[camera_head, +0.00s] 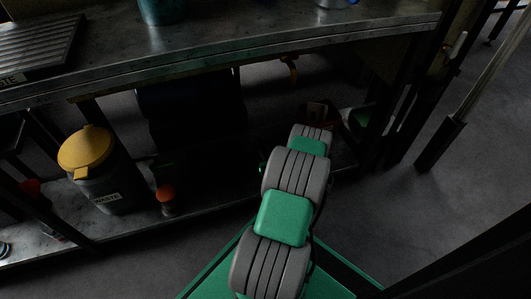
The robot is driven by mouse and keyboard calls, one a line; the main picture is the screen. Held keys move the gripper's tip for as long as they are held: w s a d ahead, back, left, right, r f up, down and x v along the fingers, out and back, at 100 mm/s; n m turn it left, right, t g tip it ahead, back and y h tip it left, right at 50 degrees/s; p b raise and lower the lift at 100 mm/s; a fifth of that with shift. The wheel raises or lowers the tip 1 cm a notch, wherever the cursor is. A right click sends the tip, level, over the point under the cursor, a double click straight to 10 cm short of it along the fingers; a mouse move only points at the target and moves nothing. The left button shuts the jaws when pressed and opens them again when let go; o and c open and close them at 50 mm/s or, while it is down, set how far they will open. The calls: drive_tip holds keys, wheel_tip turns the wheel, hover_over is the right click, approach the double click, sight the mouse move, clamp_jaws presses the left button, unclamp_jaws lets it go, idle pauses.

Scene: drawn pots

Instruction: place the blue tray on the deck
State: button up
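No blue tray can be made out in the head view. A small bright blue patch (353,2) shows at the top edge on the workbench, too cut off to identify. My grey and green arm reaches from the bottom middle up toward the space under the bench. My gripper is not visible past the arm's far end. A flat green surface (215,284) lies under my arm at the bottom and seems to be my own deck.
A metal workbench (235,42) spans the top, bearing a teal pot (162,12) and a ribbed panel (38,45). Below are a yellow-lidded waste bin (100,180), an orange-topped bottle (167,203) and a dark red object (320,112). Open floor (450,190) lies right.

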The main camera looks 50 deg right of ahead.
drive_tip(key=shift+r, duration=0.2)
drive_tip(key=p+v, duration=0.4)
drive_tip(key=v, duration=0.8)
drive_tip(key=shift+p, duration=0.3)
drive_tip(key=w+a+r+n+g+y, duration=0.2)
drive_tip(key=w+a+r+n+y, duration=0.7)
drive_tip(key=w+a+r+n, duration=0.85)
drive_tip(key=s+a+r+n+g, duration=0.3)
drive_tip(key=a+r+n, duration=0.1)
drive_tip(key=a+n, duration=0.35)
drive_tip(key=s+a+r+n+g, duration=0.3)
drive_tip(key=a+r+n, duration=0.2)
drive_tip(key=a+n, duration=0.3)
drive_tip(key=s+a+r+n+g+h, duration=0.1)
drive_tip(key=s+a+r+n, duration=0.3)
drive_tip(key=s, duration=0.3)
drive_tip(key=s+a+r+n+g+h, duration=0.1)
drive_tip(key=s+r+n, duration=0.35)
drive_tip(key=s, duration=0.25)
wheel_tip(320, 180, up, 41)
drive_tip(key=w+t+p, duration=0.1)
drive_tip(key=w+p, duration=0.1)
drive_tip(key=p, duration=3.6)
drive_tip(key=shift+f, duration=0.15)
